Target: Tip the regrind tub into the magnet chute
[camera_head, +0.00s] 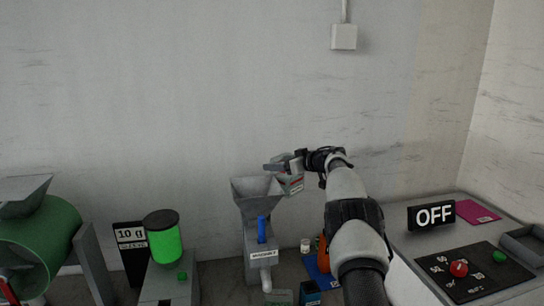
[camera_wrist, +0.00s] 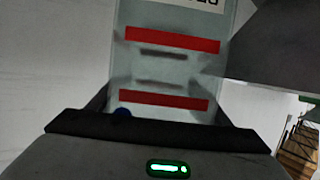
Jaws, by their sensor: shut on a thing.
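The regrind tub (camera_head: 291,184) is a small grey-green tub with red stripes. In the wrist view the tub (camera_wrist: 165,70) fills the middle, with two red bands and a cropped upside-down label. My gripper (camera_head: 296,164) is shut on the tub and holds it in the air at the right rim of the magnet chute. The chute (camera_head: 257,188) is a grey funnel on a grey body with a blue handle and a white label. The tub looks slightly tilted; its contents are hidden.
A scale display (camera_head: 131,236) reading 10 g and a green, dark-lidded container (camera_head: 163,238) stand left of the chute. A green drum machine (camera_head: 40,245) is far left. An OFF sign (camera_head: 432,215) and a black panel with a red button (camera_head: 459,268) are right.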

